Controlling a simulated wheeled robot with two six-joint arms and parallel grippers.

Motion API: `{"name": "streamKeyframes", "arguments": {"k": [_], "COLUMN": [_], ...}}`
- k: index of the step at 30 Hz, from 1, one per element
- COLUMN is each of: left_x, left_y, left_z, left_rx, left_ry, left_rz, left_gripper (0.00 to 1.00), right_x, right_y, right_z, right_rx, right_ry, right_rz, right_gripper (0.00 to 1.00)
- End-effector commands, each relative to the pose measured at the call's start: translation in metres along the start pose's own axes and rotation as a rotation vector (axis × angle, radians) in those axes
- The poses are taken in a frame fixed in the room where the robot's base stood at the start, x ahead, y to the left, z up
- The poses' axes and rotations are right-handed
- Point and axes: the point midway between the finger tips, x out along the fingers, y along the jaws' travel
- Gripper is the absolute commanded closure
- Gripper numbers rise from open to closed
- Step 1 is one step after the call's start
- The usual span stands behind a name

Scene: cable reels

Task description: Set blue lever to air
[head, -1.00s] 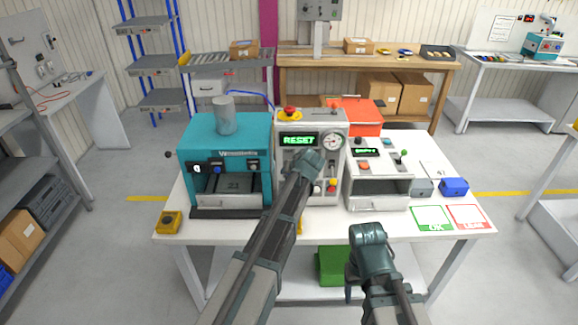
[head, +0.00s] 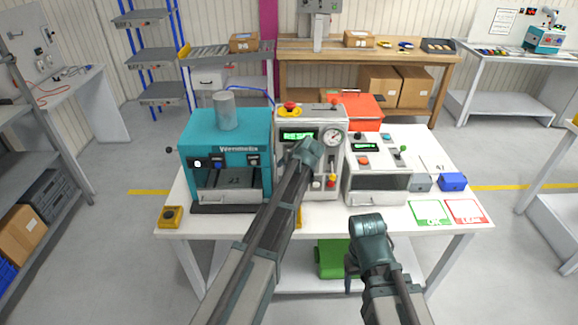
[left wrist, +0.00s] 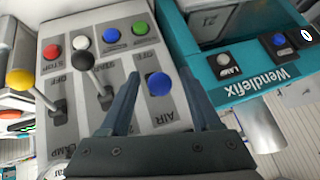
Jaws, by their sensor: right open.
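The blue lever shows in the left wrist view as a round blue knob (left wrist: 159,84) on a grey panel (left wrist: 75,25) with the word AIR printed near it. My left gripper (left wrist: 160,73) is open, with one finger on each side of the knob in that view. I cannot tell whether either finger touches it. In the head view my left gripper (head: 308,153) is at the front of the middle grey machine (head: 335,185), and my arm hides the blue lever there. My right gripper (head: 368,232) is open, in front of the table's near edge, away from the machines.
A black-knobbed lever (left wrist: 84,61) and a yellow-knobbed lever (left wrist: 20,79) stand on the same panel, with several push buttons beyond. The teal machine (head: 225,130) stands close at the left in the head view. Another grey machine (head: 375,185) is at the right.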

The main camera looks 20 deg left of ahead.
Motion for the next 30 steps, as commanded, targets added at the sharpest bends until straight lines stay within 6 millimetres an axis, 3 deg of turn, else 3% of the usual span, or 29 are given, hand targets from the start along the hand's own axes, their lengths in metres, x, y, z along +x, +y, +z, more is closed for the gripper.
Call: {"name": "streamKeyframes", "arguments": {"k": [7, 11, 24, 30], "left_x": [-0.002, -0.013, -0.098, -0.125], "left_y": [0.0, -0.001, -0.003, -0.002], "left_z": [0.0, -0.001, -0.002, -0.002], "left_rx": [0.0, 0.001, 0.001, 0.0], "left_ry": [-0.001, -0.001, 0.0, -0.001], "left_rz": [0.0, 0.001, 0.001, 0.001], "left_gripper": [0.36, 0.36, 0.36, 0.36], "right_x": [-0.001, -0.011, -0.075, -0.094], "right_y": [0.0, 0.001, 0.007, 0.009], "right_z": [0.0, 0.001, 0.004, 0.006], "right_rx": [0.0, 0.0, 0.008, 0.012], "right_ry": [0.0, 0.0, 0.0, 0.0], "right_rz": [0.0, 0.0, -0.002, -0.003], "right_gripper": [0.36, 0.36, 0.36, 0.36]}}
